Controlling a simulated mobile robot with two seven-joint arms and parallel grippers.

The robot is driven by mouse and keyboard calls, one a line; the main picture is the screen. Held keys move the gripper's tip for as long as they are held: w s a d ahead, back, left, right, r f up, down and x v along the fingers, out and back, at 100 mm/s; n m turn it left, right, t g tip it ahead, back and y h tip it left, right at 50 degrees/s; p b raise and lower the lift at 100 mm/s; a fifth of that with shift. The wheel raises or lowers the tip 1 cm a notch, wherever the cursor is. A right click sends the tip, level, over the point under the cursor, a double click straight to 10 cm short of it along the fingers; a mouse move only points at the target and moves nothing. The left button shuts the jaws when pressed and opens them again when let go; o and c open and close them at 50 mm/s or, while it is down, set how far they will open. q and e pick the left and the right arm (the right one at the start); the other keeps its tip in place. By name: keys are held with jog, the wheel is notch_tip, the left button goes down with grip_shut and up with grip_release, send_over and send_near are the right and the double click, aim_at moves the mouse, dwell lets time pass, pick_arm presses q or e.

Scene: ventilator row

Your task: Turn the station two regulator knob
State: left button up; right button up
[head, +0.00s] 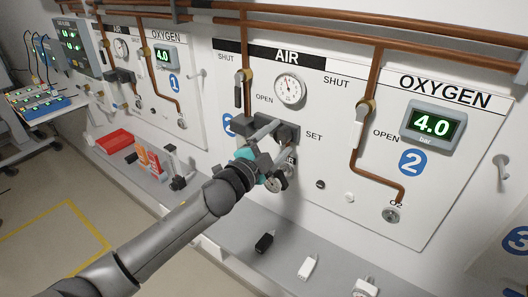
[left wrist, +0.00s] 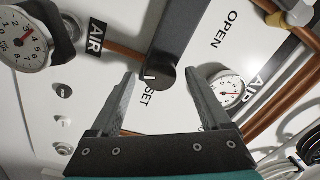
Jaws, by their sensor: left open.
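The station two AIR panel (head: 312,70) is at the middle of the head view. Its dark grey regulator (head: 287,131) is below the round gauge (head: 289,88), near the SET label. My left gripper (head: 268,131) is in front of the regulator and hides part of it. In the left wrist view, the dark round knob (left wrist: 160,78), with a white mark, shows between the open fingers (left wrist: 163,88) near their tips. Gaps show on both sides of the knob, and I see no contact. My right gripper is out of view.
Copper pipes (head: 249,60) run down the panel near the regulator. The OXYGEN panel (head: 445,92), with a 4.0 bar display (head: 433,124), is to the right. A grey shelf (head: 235,221) below holds small fittings and a red tray (head: 115,141).

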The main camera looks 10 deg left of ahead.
pick_arm(q)
jog(key=b+v, duration=0.1)
jog(key=v, duration=1.4)
jog(key=shift+w, duration=0.1)
